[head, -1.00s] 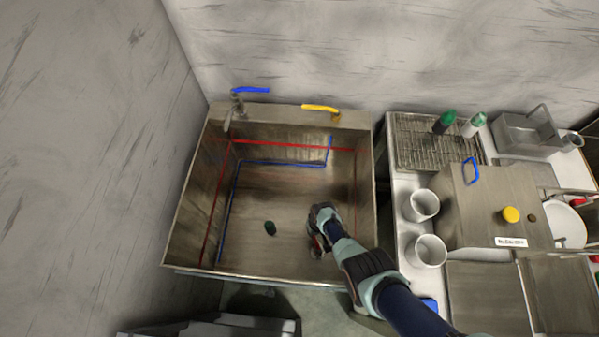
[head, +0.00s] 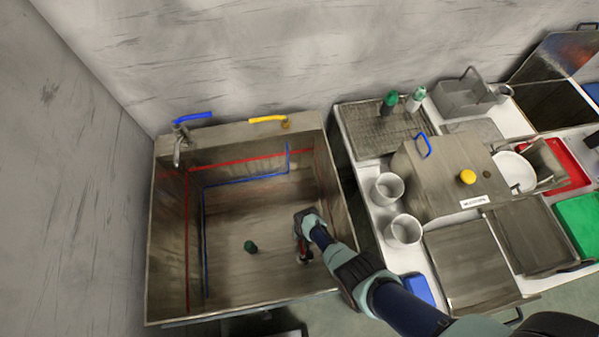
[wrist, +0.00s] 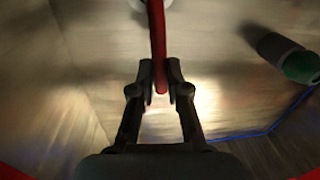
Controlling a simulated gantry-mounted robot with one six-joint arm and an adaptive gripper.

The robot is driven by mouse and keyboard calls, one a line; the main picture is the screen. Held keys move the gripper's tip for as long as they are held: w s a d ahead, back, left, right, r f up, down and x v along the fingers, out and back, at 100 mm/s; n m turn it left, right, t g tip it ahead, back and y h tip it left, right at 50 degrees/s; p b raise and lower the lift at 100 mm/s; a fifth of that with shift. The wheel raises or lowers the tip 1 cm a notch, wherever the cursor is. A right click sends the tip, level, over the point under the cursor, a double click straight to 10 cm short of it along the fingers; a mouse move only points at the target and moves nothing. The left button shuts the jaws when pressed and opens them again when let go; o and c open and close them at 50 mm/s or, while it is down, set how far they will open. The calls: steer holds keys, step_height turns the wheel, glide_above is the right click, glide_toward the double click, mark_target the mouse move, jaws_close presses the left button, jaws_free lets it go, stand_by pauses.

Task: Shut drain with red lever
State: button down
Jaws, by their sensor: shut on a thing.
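The metal sink (head: 158,240) stands at the left in the head view, with a red line and a blue line along its inner walls. My gripper (head: 303,256) is inside the sink at its right side, low down. In the wrist view my gripper (wrist: 160,88) has its two fingers on either side of the end of the red lever (wrist: 157,40) and is shut on it. The lever runs up from the fingertips to a grey mount at the top edge. In the head view the lever is mostly hidden by my gripper. The drain opening cannot be made out.
A green-ended dark object (head: 250,246) lies on the sink floor, and shows in the wrist view (wrist: 300,66). A blue-handled tap (head: 182,132) and a yellow handle (head: 268,119) sit at the back rim. White cups (head: 387,188) and a metal box stand on the right counter.

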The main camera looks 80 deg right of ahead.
steer(key=shift+r, duration=0.1)
steer(key=c, duration=1.2)
jaws_free()
steer(key=shift+o, duration=0.2)
step_height(320, 180, up, 10)
